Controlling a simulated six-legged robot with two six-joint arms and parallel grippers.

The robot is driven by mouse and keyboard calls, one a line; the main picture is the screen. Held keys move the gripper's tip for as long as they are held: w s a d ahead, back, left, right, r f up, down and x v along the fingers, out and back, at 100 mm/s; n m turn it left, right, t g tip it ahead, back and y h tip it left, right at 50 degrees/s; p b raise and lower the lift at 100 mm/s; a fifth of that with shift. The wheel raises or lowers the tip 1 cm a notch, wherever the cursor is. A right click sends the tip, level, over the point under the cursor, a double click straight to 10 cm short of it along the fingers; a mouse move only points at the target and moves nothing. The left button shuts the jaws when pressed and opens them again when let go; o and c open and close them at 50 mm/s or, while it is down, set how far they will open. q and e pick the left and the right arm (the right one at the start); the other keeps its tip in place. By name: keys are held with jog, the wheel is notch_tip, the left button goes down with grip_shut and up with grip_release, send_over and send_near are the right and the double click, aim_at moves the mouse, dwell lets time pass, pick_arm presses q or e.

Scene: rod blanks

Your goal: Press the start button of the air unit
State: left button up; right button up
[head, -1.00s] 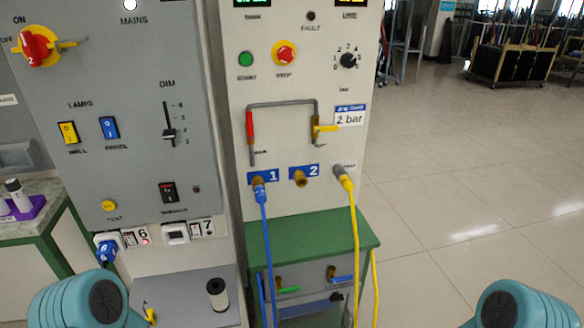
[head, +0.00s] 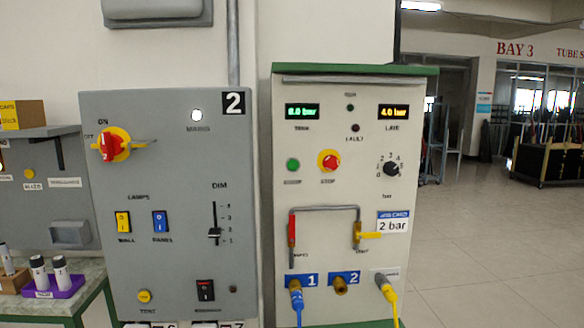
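The air unit (head: 345,140) is a pale cabinet with a green top, right of the grey lamp panel. Its round green start button (head: 293,165) sits at the upper left of its face, below the left green display (head: 302,113). A red stop button (head: 329,161) on a yellow base is just right of it. The right display (head: 400,112) reads 4.0 bar in yellow. A small lamp (head: 350,107) between the displays looks dark green, and the fault lamp (head: 355,128) is dark. Neither gripper is in view.
The grey panel (head: 180,120) is at left. Open floor (head: 480,250) lies right.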

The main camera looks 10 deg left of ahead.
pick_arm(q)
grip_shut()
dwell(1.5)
